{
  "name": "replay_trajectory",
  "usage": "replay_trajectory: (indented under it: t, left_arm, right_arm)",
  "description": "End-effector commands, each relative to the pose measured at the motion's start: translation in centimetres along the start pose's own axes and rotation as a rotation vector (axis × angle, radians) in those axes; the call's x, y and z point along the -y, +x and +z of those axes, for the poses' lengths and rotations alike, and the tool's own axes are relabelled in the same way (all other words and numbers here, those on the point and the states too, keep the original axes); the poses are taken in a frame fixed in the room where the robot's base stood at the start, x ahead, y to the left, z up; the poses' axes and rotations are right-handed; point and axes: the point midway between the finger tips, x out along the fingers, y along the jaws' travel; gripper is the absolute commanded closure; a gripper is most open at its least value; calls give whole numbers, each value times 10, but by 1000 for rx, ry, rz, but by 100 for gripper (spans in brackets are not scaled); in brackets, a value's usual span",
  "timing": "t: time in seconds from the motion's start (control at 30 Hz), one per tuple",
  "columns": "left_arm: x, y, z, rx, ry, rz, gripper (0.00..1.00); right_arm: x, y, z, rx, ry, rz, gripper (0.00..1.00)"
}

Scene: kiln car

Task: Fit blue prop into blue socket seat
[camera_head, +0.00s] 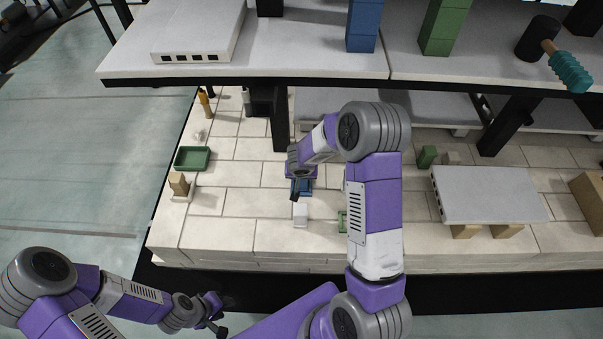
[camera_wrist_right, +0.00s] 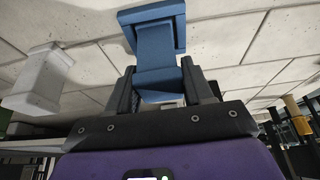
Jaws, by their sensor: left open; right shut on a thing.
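In the right wrist view, the blue prop (camera_wrist_right: 158,80) is between the two dark fingers of my right gripper (camera_wrist_right: 165,88), which is shut on it. Its far end overlaps the blue socket seat (camera_wrist_right: 177,20) in this view; I cannot tell whether it is fully inside. In the head view, the blue socket seat (camera_head: 306,186) shows small on the pale brick deck, partly hidden by my right gripper (camera_head: 296,188). The prop cannot be told apart from it there. My left gripper (camera_head: 217,315) is open and empty at the lower left, off the deck.
A white block (camera_head: 300,215) stands just in front of the right gripper, and a green piece (camera_head: 342,222) lies beside my right arm. A green tray (camera_head: 193,158) is at the deck's left. The upper shelf (camera_head: 290,45) overhangs the back; a low white slab (camera_head: 488,195) stands right.

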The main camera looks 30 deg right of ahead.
Motion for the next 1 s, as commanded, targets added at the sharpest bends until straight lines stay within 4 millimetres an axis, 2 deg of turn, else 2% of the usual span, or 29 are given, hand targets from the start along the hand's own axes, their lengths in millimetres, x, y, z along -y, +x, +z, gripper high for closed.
replay_trajectory:
  t: [0.43, 0.47, 0.63, 0.83, 0.87, 0.9, 1.0]
  left_arm:
    - [0, 0, 0, 0, 0, 0, 57]
    - [0, 0, 0, 0, 0, 0, 57]
    - [0, 0, 0, 0, 0, 0, 57]
    - [0, 0, 0, 0, 0, 0, 57]
    - [0, 0, 0, 0, 0, 0, 57]
    - [0, 0, 0, 0, 0, 0, 57]
    - [0, 0, 0, 0, 0, 0, 57]
  right_arm:
    - [0, -1, 0, -1, -1, -1, 83]
    - [0, -1, 0, -1, -1, -1, 47]
    - [0, -1, 0, -1, -1, -1, 21]
    - [0, -1, 0, -1, -1, -1, 19]
    - [0, 0, 0, 0, -1, -1, 18]
    - [0, 0, 0, 0, -1, -1, 12]
    - [0, 0, 0, 0, -1, -1, 11]
